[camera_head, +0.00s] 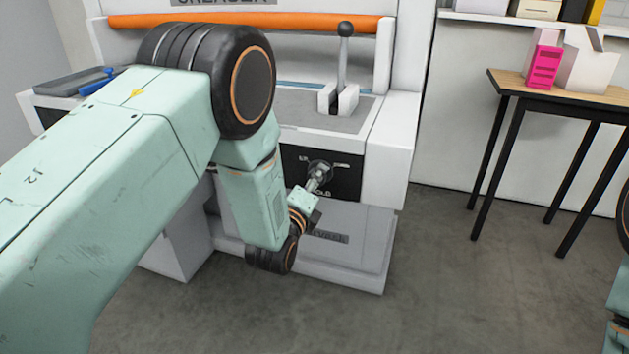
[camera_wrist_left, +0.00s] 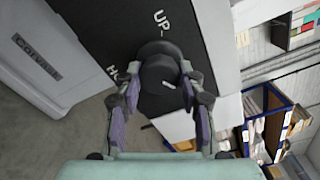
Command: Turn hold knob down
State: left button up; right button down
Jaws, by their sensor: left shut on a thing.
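The hold knob (camera_wrist_left: 160,68) is a dark round knob on the black front panel of the creaser (camera_head: 402,135). In the left wrist view it sits between the two fingers of my left gripper (camera_wrist_left: 162,98), which is shut on it. A short white mark shows on the knob. The word UP stands on the panel beside it, and another label is partly hidden by a finger. In the head view my left gripper (camera_head: 316,181) reaches the panel and covers most of the knob. My right gripper is out of view.
A lever with a black ball (camera_head: 345,29) stands upright on the creaser's top. Blue-handled tools (camera_head: 97,83) lie at its left. A wooden-topped table (camera_head: 560,98) with a pink box (camera_head: 544,66) stands at the right. The floor between is clear.

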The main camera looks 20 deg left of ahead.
pick_arm(q)
jog(key=shift+m, duration=0.5)
jog(key=o, duration=1.2)
jog(key=shift+c, duration=0.2)
jog(key=shift+s, duration=0.1)
jog(key=s, duration=1.2)
jog(key=shift+a, duration=0.2)
jog(key=shift+w, duration=0.1)
